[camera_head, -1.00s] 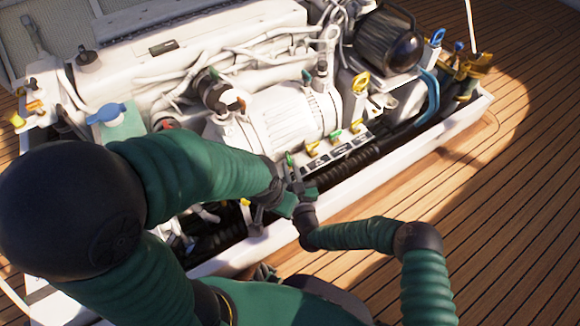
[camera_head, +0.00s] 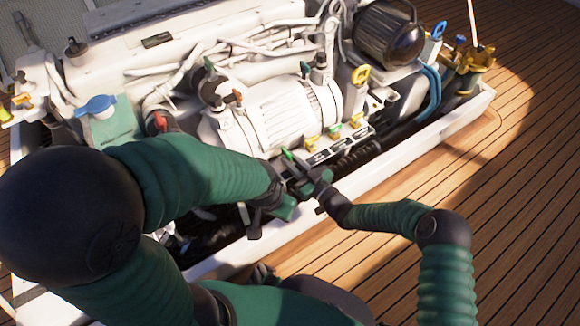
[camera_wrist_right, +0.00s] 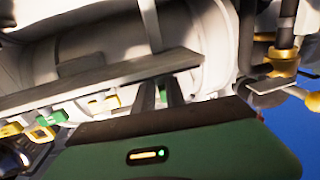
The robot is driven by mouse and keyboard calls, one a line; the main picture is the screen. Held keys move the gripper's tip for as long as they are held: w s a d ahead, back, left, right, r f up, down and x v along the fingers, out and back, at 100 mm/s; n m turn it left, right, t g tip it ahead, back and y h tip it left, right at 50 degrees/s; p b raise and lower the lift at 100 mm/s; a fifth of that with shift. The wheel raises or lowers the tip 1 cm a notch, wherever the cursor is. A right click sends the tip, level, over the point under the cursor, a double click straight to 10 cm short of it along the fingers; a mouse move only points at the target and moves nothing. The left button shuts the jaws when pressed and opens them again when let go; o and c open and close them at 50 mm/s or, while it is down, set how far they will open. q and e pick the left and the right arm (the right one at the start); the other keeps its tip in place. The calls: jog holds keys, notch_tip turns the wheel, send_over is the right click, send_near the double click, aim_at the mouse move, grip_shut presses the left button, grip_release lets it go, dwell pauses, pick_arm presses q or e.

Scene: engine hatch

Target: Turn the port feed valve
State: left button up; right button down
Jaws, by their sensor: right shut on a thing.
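A row of small valves with labels runs along the engine's front edge; the labels are too small to read, so I cannot tell which is the port feed valve. The nearest has a green handle (camera_head: 289,155). My right gripper (camera_head: 300,177) is at this valve. In the right wrist view its two fingers (camera_wrist_right: 166,93) close on a narrow green piece, mostly hidden by them. Further along stand a yellow handle (camera_head: 312,143), a green handle (camera_head: 333,131) and another yellow handle (camera_head: 355,120). My left gripper (camera_head: 270,203) is just left of the right one; its jaws are unclear.
The white engine (camera_head: 275,115) fills the middle, with a black ribbed hose (camera_head: 358,157) below the valve row. A white hatch rim (camera_head: 415,165) borders the bay. Wooden deck (camera_head: 510,190) lies open at right. A blue handle (camera_head: 97,106) stands at left.

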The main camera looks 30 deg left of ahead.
jog(key=shift+w+f+n+g+y+b, duration=0.1)
jog(key=shift+w+n+g+y+b, duration=0.35)
jog(key=shift+g, duration=0.35)
jog(key=n+g, duration=0.1)
jog(key=g, duration=0.1)
jog(key=shift+d+n+g+y, duration=0.1)
jog(key=shift+n+g+y, duration=0.15)
jog(key=shift+n+g, duration=0.1)
jog(key=shift+w+r+n+g, duration=0.1)
jog(key=shift+n+g, duration=0.4)
jog(key=shift+g, duration=0.3)
jog(key=shift+w+r+n+g, duration=0.1)
jog(key=shift+n+g, duration=0.4)
jog(key=shift+g, duration=0.25)
pick_arm(q)
jog(key=shift+s+x, duration=0.25)
jog(key=shift+x, duration=0.8)
pick_arm(e)
jog(key=shift+d, duration=0.1)
pick_arm(q)
jog(key=shift+f, duration=0.1)
pick_arm(e)
jog(key=shift+w+r+n+g, duration=0.1)
jog(key=shift+w+n+g, duration=0.15)
jog(key=shift+g, duration=0.25)
jog(key=c, duration=1)
grip_release()
jog(key=shift+s, duration=0.1)
jog(key=shift+o, duration=0.2)
jog(key=shift+s, duration=0.1)
